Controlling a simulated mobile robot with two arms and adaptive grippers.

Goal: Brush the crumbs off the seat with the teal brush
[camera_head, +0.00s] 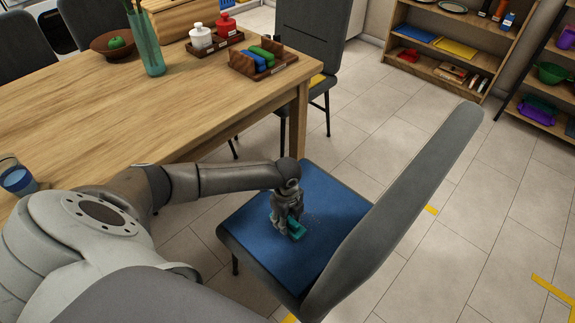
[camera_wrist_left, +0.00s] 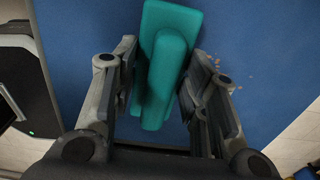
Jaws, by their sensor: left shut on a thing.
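The teal brush (camera_head: 296,229) is at my left gripper (camera_head: 285,218), low over the blue seat (camera_head: 325,196) of the near grey chair. In the left wrist view, the teal brush (camera_wrist_left: 165,70) lies between the two fingers of my left gripper (camera_wrist_left: 165,85), which is shut on it. I cannot tell whether the brush touches the seat. Small tan crumbs (camera_wrist_left: 224,76) lie on the blue seat (camera_wrist_left: 262,40), just right of the gripper. In the head view the crumbs are faint specks near the brush. My right gripper is not in view.
The chair's tall grey backrest (camera_head: 415,205) rises right of the seat. The wooden table (camera_head: 120,120) stands to the left, holding a glass vase (camera_head: 146,45), a tray of blue and green items (camera_head: 262,60) and a blue cup (camera_head: 17,177). Open tiled floor lies right.

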